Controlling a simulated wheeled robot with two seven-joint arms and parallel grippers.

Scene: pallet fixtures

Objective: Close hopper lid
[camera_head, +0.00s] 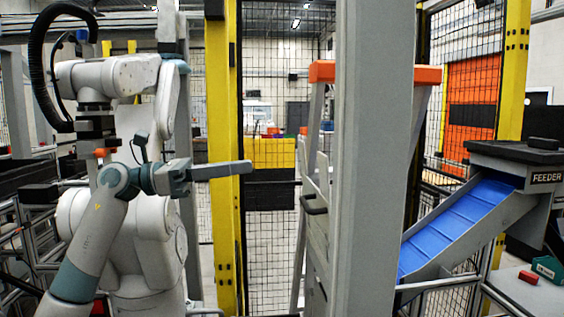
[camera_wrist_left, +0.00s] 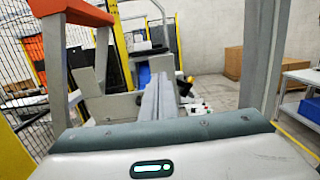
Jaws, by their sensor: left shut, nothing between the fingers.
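My left gripper (camera_head: 250,168) reaches in from the left in the head view, with its fingers together and level. Its grey fingers also show in the wrist view (camera_wrist_left: 158,90), pointing away from the camera with nothing between them. To the right of the fingertips, apart from them, stands a light grey panel (camera_head: 318,185) with a dark handle (camera_head: 314,204), partly hidden by a post. It looks like part of the hopper, raised and tilted, but I cannot tell for sure that it is the lid. My right gripper is in neither view.
A thick grey post (camera_head: 372,150) blocks the middle right. An orange-topped frame (camera_head: 322,71) stands behind it, and its orange bar shows in the wrist view (camera_wrist_left: 72,12). A feeder (camera_head: 520,155) with a blue chute (camera_head: 460,222) is at right. A yellow post (camera_head: 222,130) is behind my gripper.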

